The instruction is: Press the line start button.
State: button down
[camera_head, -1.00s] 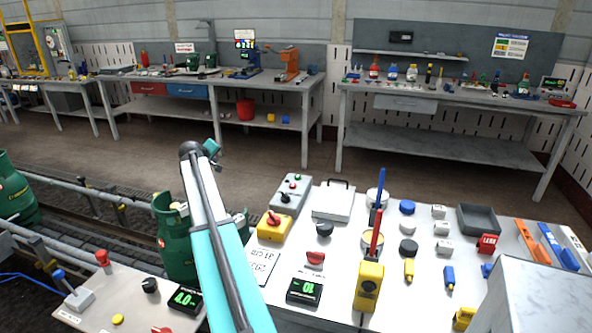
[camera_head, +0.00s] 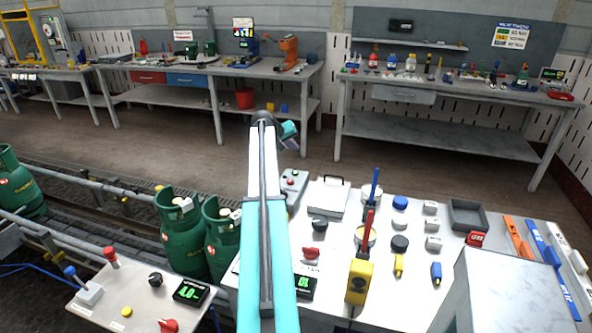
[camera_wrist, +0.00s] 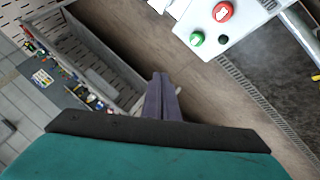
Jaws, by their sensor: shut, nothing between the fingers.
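The grey control box (camera_head: 297,186) stands at the back left of the white table, partly behind my arm in the head view. It carries a small green button (camera_head: 290,181) and a red button above it. The wrist view shows the green button (camera_wrist: 197,38), the large red button (camera_wrist: 223,12) and a small black knob (camera_wrist: 223,41) on the pale box top at the upper right. My gripper (camera_wrist: 160,78) is shut and empty, its fingers together. It is apart from the box, with the floor behind its tips.
Green gas cylinders (camera_head: 182,235) stand on the conveyor to the left. A yellow device (camera_head: 360,281) with a red stick, a lidded white case (camera_head: 326,196) and small parts crowd the table. A front-left panel has a red knob (camera_head: 168,325). Open floor lies beyond.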

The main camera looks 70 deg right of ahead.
aim_at(294, 173)
jog(key=shift+f, duration=0.15)
jog(key=shift+f+b, duration=1.75)
jog(key=shift+f, duration=2.55)
jog(key=shift+f, duration=0.15)
jog(key=shift+f+b, duration=0.3)
jog(key=shift+b, duration=0.05)
jog(key=shift+f, duration=0.45)
dwell(0.4)
jog(key=shift+r, duration=0.85)
jog(key=shift+r, duration=0.15)
